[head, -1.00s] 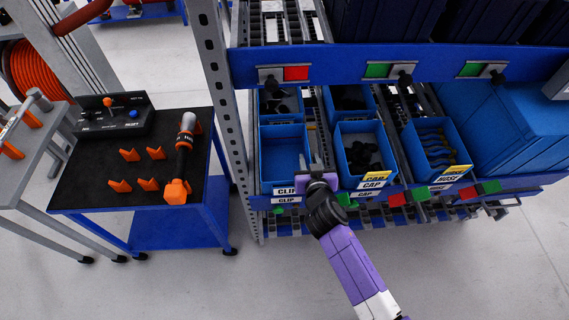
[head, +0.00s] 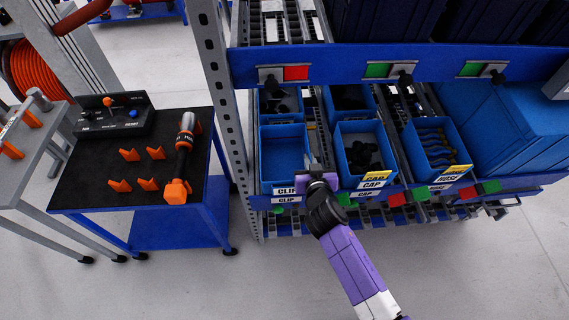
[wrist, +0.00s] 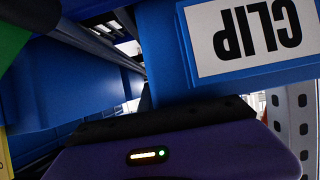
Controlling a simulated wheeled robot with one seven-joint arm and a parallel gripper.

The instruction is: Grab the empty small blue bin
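The empty small blue bin (head: 285,152) sits in the left slot of the shelf rack, with a white CLIP label on its front. No contents show inside it. My gripper (head: 311,170) is at the bin's front right corner, between it and the CAP bin. The fingers look small and partly hidden there, so I cannot tell whether they grip the bin's wall. In the wrist view the bin's blue front (wrist: 165,60) and upside-down CLIP label are very close above my purple gripper body; the fingertips do not show.
The CAP bin (head: 366,170) with black parts stands just right of my gripper, and the HOSE bin (head: 436,150) is further right. A blue rail (head: 400,62) crosses above. A grey upright post (head: 222,90) stands left. A cart with a black top (head: 85,180) holds tools.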

